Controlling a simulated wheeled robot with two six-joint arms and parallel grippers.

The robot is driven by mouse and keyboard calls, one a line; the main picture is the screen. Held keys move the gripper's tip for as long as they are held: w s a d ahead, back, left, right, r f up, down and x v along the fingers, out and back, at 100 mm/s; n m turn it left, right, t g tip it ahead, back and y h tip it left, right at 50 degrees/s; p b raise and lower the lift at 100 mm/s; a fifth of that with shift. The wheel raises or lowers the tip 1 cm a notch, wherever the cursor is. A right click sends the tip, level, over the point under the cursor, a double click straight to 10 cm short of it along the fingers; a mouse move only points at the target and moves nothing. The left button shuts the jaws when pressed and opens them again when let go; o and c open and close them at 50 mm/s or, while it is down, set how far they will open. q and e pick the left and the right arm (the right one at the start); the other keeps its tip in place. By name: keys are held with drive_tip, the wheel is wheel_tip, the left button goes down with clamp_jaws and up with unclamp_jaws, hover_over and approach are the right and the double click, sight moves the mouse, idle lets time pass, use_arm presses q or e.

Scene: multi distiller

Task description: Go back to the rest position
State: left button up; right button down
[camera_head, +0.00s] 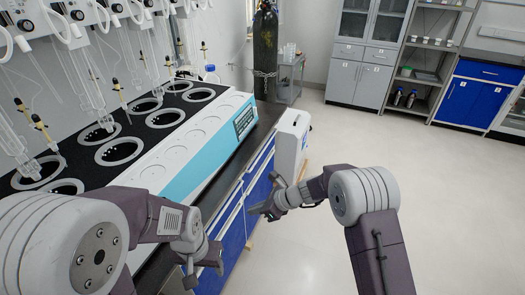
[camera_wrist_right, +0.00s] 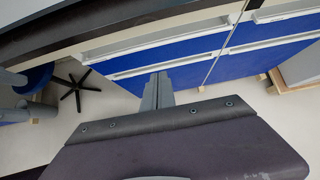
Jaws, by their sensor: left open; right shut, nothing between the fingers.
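My left gripper (camera_head: 206,268) is at the lower middle of the head view, in front of the bench's blue cabinet side. Its fingers are apart with nothing between them. My right gripper (camera_head: 262,207) is to the right of it, reaching left toward the blue cabinet fronts, and is shut and empty. In the right wrist view its closed fingers (camera_wrist_right: 157,92) point at the blue drawers (camera_wrist_right: 180,72). I cannot tell the exact gap between fingers and drawers.
The multi distiller (camera_head: 205,140), with several round wells and glassware, stands on the dark bench (camera_head: 262,128) at left. A white box (camera_head: 291,140) stands at the bench's end. A gas cylinder (camera_head: 265,50) and shelves (camera_head: 428,65) are behind. The floor (camera_head: 440,180) at right is clear.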

drive_tip(key=d+r+t+p, duration=0.1)
drive_tip(key=d+r+p, duration=0.2)
drive_tip(key=r, duration=0.5)
drive_tip(key=d+r+p, duration=0.3)
drive_tip(key=r+p, duration=0.1)
drive_tip(key=r, duration=0.3)
drive_tip(key=s+d+f+n+g+h+p, duration=0.1)
drive_tip(key=s+d+n+h+p, duration=0.3)
drive_tip(key=s+d+n, duration=1.5)
drive_tip(key=s+n+g+h, duration=0.1)
drive_tip(key=s+n+h, duration=0.1)
drive_tip(key=s+h, duration=0.1)
drive_tip(key=shift+s+d+g+h, duration=0.2)
drive_tip(key=shift+g+h, duration=0.1)
drive_tip(key=shift+h, duration=0.4)
drive_tip(key=shift+f, duration=0.1)
